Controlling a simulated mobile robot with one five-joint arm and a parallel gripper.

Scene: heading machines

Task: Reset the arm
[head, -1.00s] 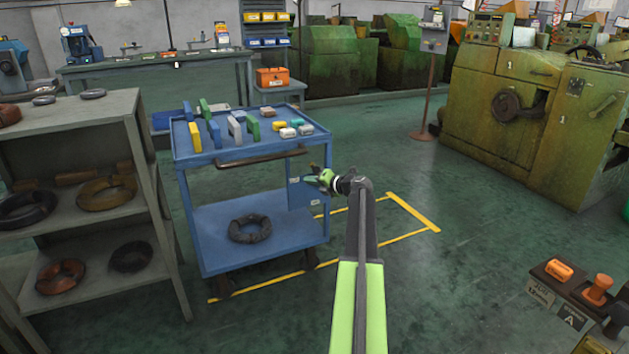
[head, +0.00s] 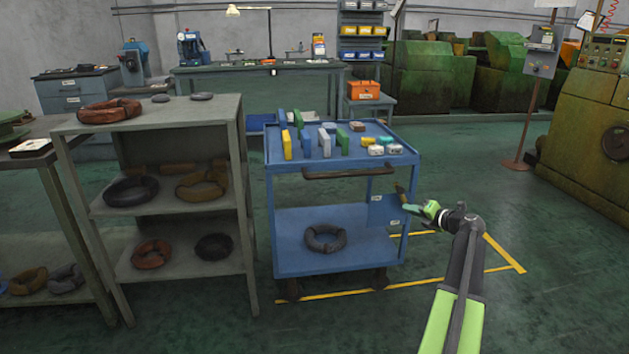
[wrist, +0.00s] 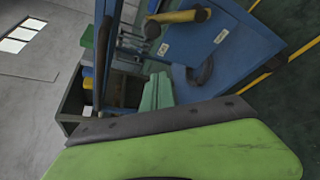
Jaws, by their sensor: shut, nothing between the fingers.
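My arm (head: 462,290) reaches up from the lower right of the head view, with its green and black links bent at the elbow. My gripper (head: 404,192) is at its end, pointing left and up, just right of the blue cart's front right corner. The gripper is shut with nothing in it. In the wrist view, a large green part of my gripper fills the bottom, and the blue cart shows tilted behind it.
The blue cart (head: 290,268) carries several coloured blocks on top and a dark coil (head: 325,238) below. A grey shelf (head: 182,113) with coils stands left of it. A green machine (head: 590,130) is at the right. The floor at front right is clear.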

